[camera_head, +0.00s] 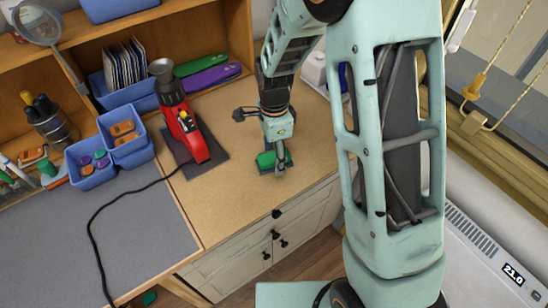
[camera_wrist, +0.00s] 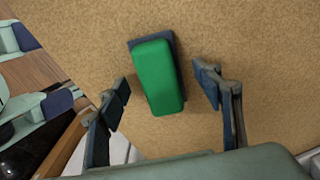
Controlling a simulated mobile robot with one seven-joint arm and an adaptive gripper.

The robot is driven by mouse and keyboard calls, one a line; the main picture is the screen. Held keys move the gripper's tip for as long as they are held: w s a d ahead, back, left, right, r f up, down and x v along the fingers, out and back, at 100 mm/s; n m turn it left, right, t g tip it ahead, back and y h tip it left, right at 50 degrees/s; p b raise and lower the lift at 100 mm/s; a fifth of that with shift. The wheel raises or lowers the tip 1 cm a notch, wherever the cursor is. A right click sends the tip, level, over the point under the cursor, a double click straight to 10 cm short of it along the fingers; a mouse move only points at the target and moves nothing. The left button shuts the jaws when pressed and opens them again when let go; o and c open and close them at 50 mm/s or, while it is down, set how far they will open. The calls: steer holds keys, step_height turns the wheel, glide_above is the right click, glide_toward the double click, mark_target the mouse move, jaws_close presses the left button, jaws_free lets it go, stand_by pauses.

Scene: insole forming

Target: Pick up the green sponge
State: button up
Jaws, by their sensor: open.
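The green sponge (camera_wrist: 158,77) lies on the cork-coloured worktop in the wrist view, with a dark grey-blue layer or base showing at its far end and right side. My gripper (camera_wrist: 163,88) is open, with one finger to the left of the sponge and one to the right. A gap shows between each finger and the sponge. In the head view my gripper (camera_head: 277,166) is over the sponge (camera_head: 266,160), close to the front edge of the worktop, and hides part of it. I cannot tell the exact height of the fingertips.
A red heat tool (camera_head: 186,130) stands on a dark mat (camera_head: 214,166) to the left, its black cable (camera_head: 112,201) crossing the grey surface. Blue bins (camera_head: 126,142) with small items stand further left. Green and purple insoles (camera_head: 210,77) lie behind. The cork top (camera_head: 215,215) is clear in front.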

steer(key=shift+f, duration=0.25)
steer(key=c, duration=1.2)
steer(key=shift+c, duration=0.2)
steer(key=shift+r, duration=0.1)
steer(key=shift+r+p, duration=0.6)
steer(key=shift+r, duration=0.15)
steer(key=s+d+r+p, duration=0.2)
steer(key=s+r, duration=0.3)
steer(key=s, duration=0.1)
steer(key=s+d+r+p, duration=0.2)
steer(key=s+r, duration=0.4)
steer(key=s, duration=0.1)
steer(key=shift+s+r+p, duration=0.2)
steer(key=shift+s+p, duration=0.1)
steer(key=shift+a, duration=0.1)
